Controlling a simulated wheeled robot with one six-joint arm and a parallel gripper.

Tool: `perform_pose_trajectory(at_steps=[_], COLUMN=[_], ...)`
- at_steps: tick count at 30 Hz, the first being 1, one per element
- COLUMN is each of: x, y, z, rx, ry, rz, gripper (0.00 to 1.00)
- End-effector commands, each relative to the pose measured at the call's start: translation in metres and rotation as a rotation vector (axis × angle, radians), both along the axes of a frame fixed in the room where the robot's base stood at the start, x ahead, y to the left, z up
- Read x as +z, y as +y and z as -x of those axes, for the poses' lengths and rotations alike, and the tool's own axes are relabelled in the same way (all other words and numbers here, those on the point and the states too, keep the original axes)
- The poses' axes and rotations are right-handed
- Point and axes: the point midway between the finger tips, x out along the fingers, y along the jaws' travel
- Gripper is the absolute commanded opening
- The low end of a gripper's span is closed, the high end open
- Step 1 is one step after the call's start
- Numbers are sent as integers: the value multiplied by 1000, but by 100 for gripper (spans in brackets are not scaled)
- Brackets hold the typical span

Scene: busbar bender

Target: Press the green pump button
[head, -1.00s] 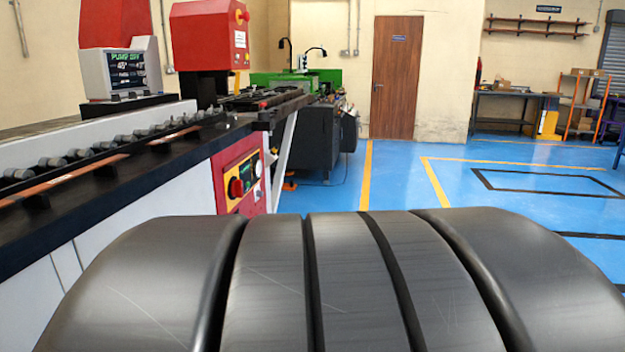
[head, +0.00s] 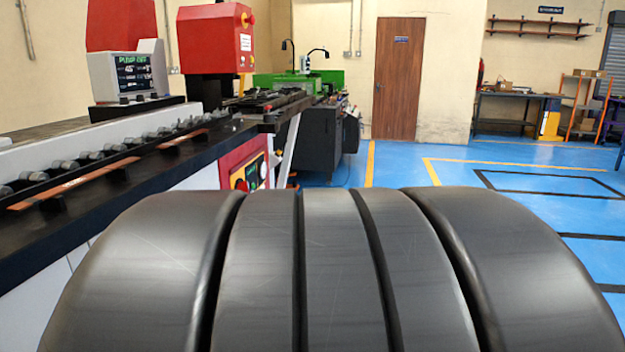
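The red control panel (head: 258,150) is on the front side of the busbar machine, left of centre. It carries a yellow plate with a red knob (head: 238,178) at its left. A small green spot, seemingly the green pump button (head: 252,174), is right of the knob. Its details are too small to tell. The lower panel is hidden behind a large dark ribbed part of my own body. The screen (head: 134,73) on the machine seems to read "PUMP OFF". My gripper is not in view, so its distance from the button cannot be told.
The machine's black bed (head: 60,215) with copper bars (head: 75,182) runs along the left. A red machine head (head: 215,40) stands above it. A green machine (head: 330,77) is behind. Blue floor (head: 410,165) is open to the right, with a workbench (head: 510,97) at the far wall.

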Motion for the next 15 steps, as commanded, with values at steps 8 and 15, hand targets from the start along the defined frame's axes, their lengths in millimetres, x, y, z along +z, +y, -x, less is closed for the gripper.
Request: perform_pose_trajectory(at_steps=[8, 15], x=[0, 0], y=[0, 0], z=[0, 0], rx=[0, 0], ry=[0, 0], rz=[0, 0], gripper=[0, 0])
